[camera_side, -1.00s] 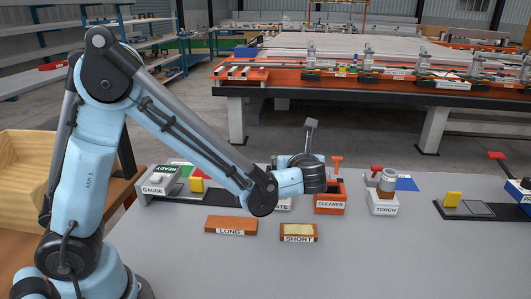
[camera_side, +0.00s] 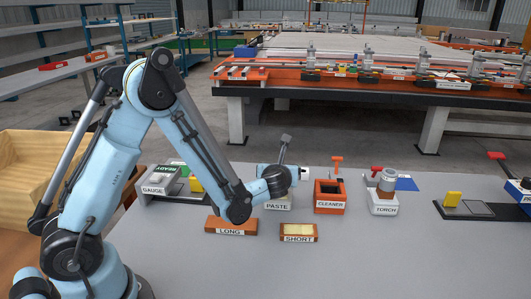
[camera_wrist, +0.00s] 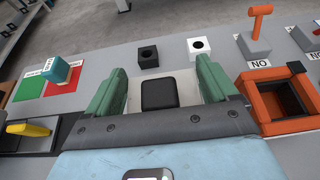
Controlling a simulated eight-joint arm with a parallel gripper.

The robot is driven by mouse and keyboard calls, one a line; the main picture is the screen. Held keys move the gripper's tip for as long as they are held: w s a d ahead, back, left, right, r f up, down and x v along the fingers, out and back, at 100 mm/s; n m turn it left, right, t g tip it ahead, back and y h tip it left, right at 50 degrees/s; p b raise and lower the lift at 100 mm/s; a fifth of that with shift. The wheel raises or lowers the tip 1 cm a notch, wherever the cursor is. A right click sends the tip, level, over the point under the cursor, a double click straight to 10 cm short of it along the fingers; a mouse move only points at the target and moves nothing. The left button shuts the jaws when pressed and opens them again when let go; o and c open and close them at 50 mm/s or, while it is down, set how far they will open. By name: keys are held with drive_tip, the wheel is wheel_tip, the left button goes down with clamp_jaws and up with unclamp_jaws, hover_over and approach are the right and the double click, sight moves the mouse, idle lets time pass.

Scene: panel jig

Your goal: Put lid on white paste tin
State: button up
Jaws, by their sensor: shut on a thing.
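The white paste tin (camera_side: 278,204), with its PASTE label, stands on the grey bench in the side view. My gripper hides its top. My gripper (camera_wrist: 158,88) has green fingers, shut on a white-edged piece with a dark square middle, which I take for the lid (camera_wrist: 158,94). In the side view my wrist is right over the tin, and a small white part (camera_side: 303,173) shows at its right. I cannot tell whether the lid touches the tin.
The open orange CLEANER box (camera_side: 329,203) stands close on the right, then the TORCH stand (camera_side: 384,203). LONG (camera_side: 231,227) and SHORT (camera_side: 299,233) trays lie in front. A GAUGE box (camera_side: 160,183) is at left. The front of the bench is clear.

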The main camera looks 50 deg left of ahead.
drive_tip(key=shift+f, duration=2.05)
drive_tip(key=shift+f, duration=0.1)
drive_tip(key=o, duration=0.8)
